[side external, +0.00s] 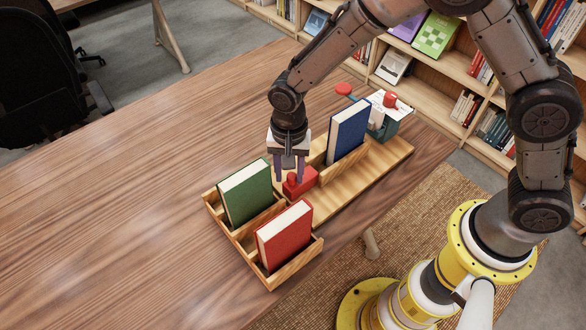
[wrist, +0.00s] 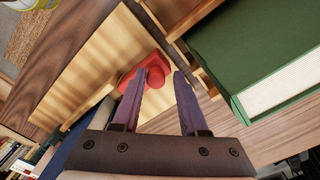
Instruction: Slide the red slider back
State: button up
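The red slider (side external: 304,180), a block with a round knob, sits on the light wooden board (side external: 335,199), beside the compartments with the green and red books. It also shows in the wrist view (wrist: 149,60), partly covered by my left finger. My gripper (side external: 289,176) points down at the slider, with its purple fingers apart and low around or just above the knob. In the wrist view my gripper (wrist: 164,74) shows a clear gap, and the knob is nearer the left finger. I cannot tell whether a finger touches it.
A green book (side external: 245,191) and a red book (side external: 284,235) stand in wooden holders at the board's near end. A blue book (side external: 348,131) stands behind the slider. A teal container (side external: 383,129) and a red disc (side external: 343,88) are farther back. The table's left side is clear.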

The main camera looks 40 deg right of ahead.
jog(key=shift+o, duration=0.9)
jog(key=shift+d, duration=0.1)
notch_tip(320, 180, up, 14)
jog(key=shift+f, duration=0.1)
